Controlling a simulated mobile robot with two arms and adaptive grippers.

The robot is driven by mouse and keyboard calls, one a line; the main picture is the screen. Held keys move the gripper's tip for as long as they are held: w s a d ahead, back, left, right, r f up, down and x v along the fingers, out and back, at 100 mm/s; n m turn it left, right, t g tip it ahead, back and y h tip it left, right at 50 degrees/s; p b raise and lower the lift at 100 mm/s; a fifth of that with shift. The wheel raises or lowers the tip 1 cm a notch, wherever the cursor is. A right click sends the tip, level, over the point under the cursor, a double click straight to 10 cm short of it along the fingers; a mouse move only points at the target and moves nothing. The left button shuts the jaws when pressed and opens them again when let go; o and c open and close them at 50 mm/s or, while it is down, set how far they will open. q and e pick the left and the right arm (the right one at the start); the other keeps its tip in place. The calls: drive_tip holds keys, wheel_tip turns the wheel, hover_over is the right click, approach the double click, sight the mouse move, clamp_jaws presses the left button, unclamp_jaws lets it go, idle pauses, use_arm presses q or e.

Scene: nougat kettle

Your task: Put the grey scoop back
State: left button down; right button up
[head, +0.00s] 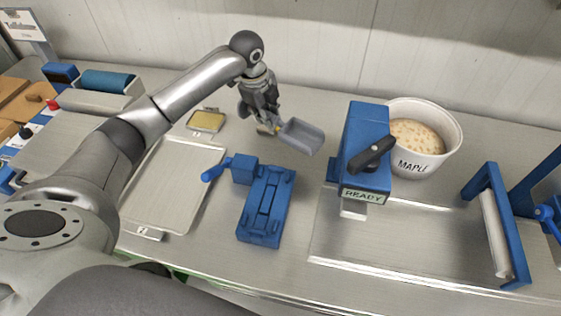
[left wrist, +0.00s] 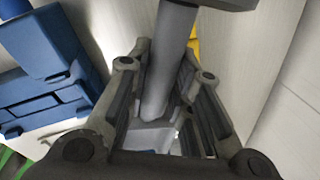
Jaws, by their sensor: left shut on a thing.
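The grey scoop (head: 302,136) is in the head view, just left of the blue machine. Its open pan points to the right. My left gripper (head: 266,116) is at the scoop's left end and shut on its handle. In the left wrist view the grey round handle (left wrist: 171,65) lies between the two fingers of my left gripper (left wrist: 160,100). I cannot tell whether the scoop touches the counter. My right gripper is in neither view.
A blue machine (head: 364,138) marked READY stands to the right, before a white MAPLE tub (head: 420,166). A blue crank device (head: 266,205) stands in front of the scoop. A butter-coloured dish (head: 207,121) and a metal tray (head: 165,188) are to the left. Behind runs a wall.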

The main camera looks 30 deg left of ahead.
use_arm(q)
wheel_tip(320, 180, down, 10)
drive_tip(key=shift+s+r+p, duration=0.1)
drive_tip(key=shift+p, duration=1.1)
drive_tip(key=shift+f, duration=0.25)
drive_tip(key=c, duration=1.3)
unclamp_jaws()
drive_tip(key=shift+r, duration=0.5)
drive_tip(key=b+v, duration=0.2)
drive_tip(key=v, duration=0.9)
